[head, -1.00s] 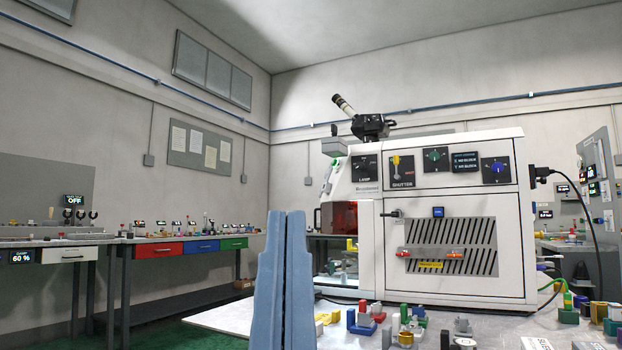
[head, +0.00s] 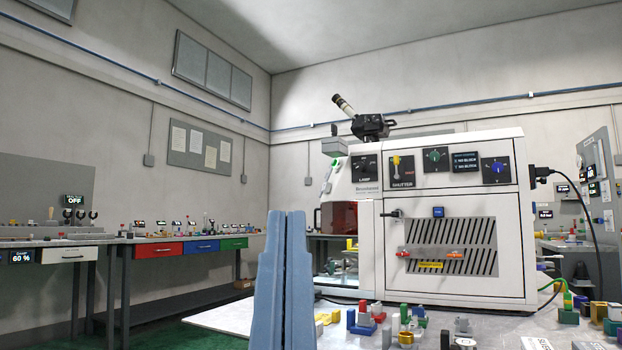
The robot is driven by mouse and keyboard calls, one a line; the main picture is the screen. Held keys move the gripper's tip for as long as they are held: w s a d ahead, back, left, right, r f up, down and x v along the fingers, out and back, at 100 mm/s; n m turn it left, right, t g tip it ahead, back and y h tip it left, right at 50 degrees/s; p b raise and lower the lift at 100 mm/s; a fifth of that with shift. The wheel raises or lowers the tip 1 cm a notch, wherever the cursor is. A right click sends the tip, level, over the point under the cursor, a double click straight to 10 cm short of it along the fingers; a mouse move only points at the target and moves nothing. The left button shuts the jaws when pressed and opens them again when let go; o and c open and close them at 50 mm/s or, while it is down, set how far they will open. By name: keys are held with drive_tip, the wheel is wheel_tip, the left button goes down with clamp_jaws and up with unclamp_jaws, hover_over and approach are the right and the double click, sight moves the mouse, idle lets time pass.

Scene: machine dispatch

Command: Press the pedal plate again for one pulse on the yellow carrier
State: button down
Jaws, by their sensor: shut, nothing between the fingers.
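My gripper (head: 284,214) stands upright at the bottom centre of the head view, its two blue-grey fingers together and nothing between them. It shows in front of the left end of the worktable and left of the white machine (head: 457,150). I cannot make out a pedal plate in this view. Other small yellow pieces (head: 328,318) lie on the table.
The worktable (head: 235,318) holds several small coloured blocks and fittings in front of the machine. A black cable (head: 597,215) hangs from the machine's right side. A long bench with red (head: 168,249), blue and green drawers runs along the left wall. Green floor shows below it.

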drive_tip(key=shift+r, duration=0.15)
wheel_tip(320, 180, up, 48)
drive_tip(key=p, duration=4.8)
drive_tip(key=shift+r+p, duration=0.15)
drive_tip(key=shift+p, duration=0.15)
drive_tip(key=shift+w, duration=0.1)
